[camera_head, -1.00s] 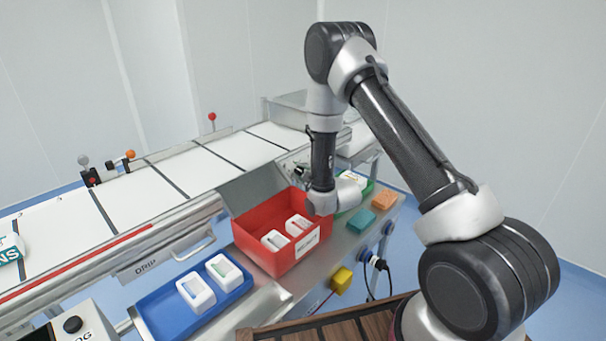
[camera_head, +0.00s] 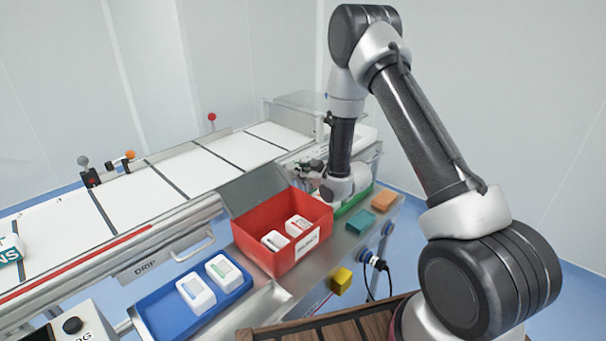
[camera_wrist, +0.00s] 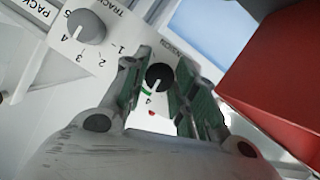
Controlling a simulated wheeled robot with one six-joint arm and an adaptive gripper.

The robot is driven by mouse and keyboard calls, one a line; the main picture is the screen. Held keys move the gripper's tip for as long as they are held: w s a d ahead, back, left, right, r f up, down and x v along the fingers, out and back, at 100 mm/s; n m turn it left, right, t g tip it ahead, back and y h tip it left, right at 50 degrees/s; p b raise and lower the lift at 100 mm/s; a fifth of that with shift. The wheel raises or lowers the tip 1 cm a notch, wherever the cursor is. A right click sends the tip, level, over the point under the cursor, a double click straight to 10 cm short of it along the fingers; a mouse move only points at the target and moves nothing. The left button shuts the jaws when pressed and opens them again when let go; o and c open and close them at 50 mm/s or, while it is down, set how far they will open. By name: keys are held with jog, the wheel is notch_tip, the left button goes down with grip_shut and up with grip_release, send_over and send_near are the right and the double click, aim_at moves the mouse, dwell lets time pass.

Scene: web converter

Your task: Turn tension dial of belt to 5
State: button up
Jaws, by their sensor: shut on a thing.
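A black dial (camera_wrist: 158,76) with a white pointer line sits between the fingers of my gripper (camera_wrist: 160,88) in the wrist view. The fingers are shut on it from both sides. The pointer aims down and slightly left, close to a printed 4. A grey dial (camera_wrist: 87,26) with a numbered scale is at the upper left, beside lettering that starts "TRACK". In the head view, my gripper (camera_head: 312,168) is at the conveyor's side behind the red box, and the dials cannot be made out.
The red box (camera_head: 262,253) holding white packs stands close to my gripper; its red wall (camera_wrist: 275,85) fills the wrist view's right. A green tray (camera_head: 357,202) is right of my wrist. The blue tray (camera_head: 160,318) and conveyor belt (camera_head: 150,187) lie to the left.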

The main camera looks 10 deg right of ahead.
jog(key=shift+d+m+g+y, duration=0.1)
jog(key=shift+m+g+y, duration=0.5)
jog(key=shift+m, duration=0.6)
jog(key=o, duration=1)
jog(key=v, duration=1.2)
jog(key=shift+f, duration=0.1)
